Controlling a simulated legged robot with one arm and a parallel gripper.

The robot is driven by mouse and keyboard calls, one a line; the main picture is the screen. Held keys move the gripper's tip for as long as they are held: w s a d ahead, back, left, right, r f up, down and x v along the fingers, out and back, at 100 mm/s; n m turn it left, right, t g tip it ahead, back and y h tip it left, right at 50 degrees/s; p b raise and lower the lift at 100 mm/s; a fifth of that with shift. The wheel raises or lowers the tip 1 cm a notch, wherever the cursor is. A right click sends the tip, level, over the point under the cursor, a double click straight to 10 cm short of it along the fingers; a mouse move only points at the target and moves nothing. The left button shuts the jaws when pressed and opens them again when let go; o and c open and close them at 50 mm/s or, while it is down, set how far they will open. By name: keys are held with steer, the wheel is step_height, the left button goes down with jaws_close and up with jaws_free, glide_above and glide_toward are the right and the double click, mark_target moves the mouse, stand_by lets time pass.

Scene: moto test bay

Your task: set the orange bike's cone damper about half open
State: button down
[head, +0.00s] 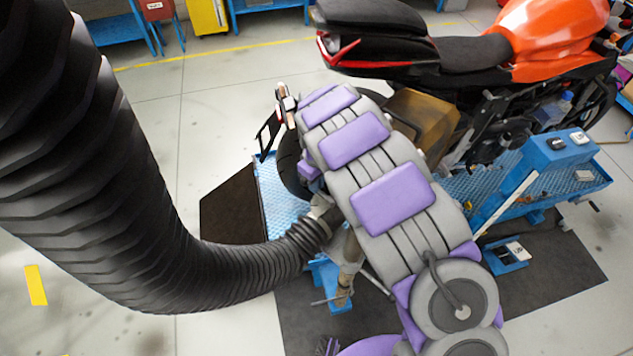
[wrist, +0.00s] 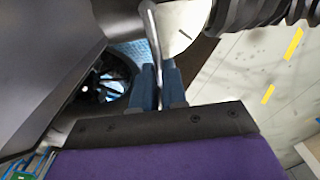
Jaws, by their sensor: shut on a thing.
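The orange bike (head: 560,30) stands on a blue lift at the upper right in the head view. A thick black exhaust hose (head: 120,170) curves in from the left, and its end reaches a grey cone (head: 321,208) partly hidden by my arm. In the wrist view the cone (wrist: 185,27) is at the top, beside the ribbed hose. My gripper (wrist: 160,75) is shut on a thin metal damper lever (wrist: 152,32), which rises between the two blue fingers along the cone's left side. The damper plate is hidden, so its opening cannot be told. The head view hides my fingers.
The blue lift (head: 270,200) lies under the bike on a dark mat (head: 300,325). The rear wheel (wrist: 112,78) is close to the left of my fingers in the wrist view. A blue tray (head: 510,258) sits at the right. Open floor (head: 150,100) lies at the upper left.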

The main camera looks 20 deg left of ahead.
steer(key=shift+a, duration=0.2)
steer(key=shift+s+a+n+b, duration=0.15)
steer(key=shift+s+n+b, duration=0.55)
steer(key=shift+n, duration=0.75)
steer(key=shift+s+a+n+b, duration=0.1)
steer(key=shift+s+n+b, duration=0.3)
steer(key=shift+s+n, duration=0.8)
steer(key=shift+s+a+n+b, duration=0.15)
steer(key=shift+s+n+b, duration=0.4)
steer(key=shift+n, duration=1.2)
